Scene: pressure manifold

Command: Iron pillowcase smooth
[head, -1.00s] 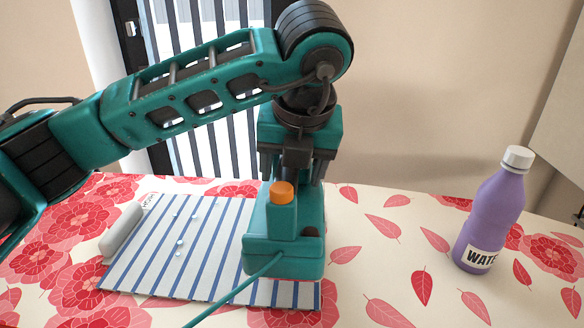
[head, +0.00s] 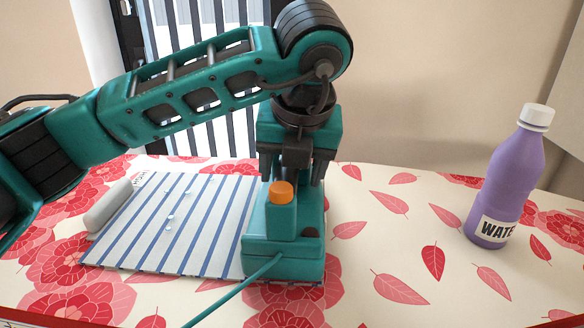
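The striped white and blue pillowcase (head: 150,245) lies flat on the table, with a few pale droplet-like spots near its middle. The teal iron (head: 283,262) with an orange knob stands upright at the pillowcase's right end, its base apparently on or just above the cloth. My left gripper (head: 293,178) comes down behind the iron's upper part, its fingers on either side; it looks shut on the iron, though the grip itself is partly hidden. The cloth under the iron is hidden. My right gripper is not in view.
A purple water bottle (head: 500,190) with a white cap stands at the right. A grey rounded bar (head: 108,206) lies along the pillowcase's left edge. The flowered tabletop (head: 385,240) is clear between iron and bottle. A teal cord (head: 235,290) runs from the iron toward the front.

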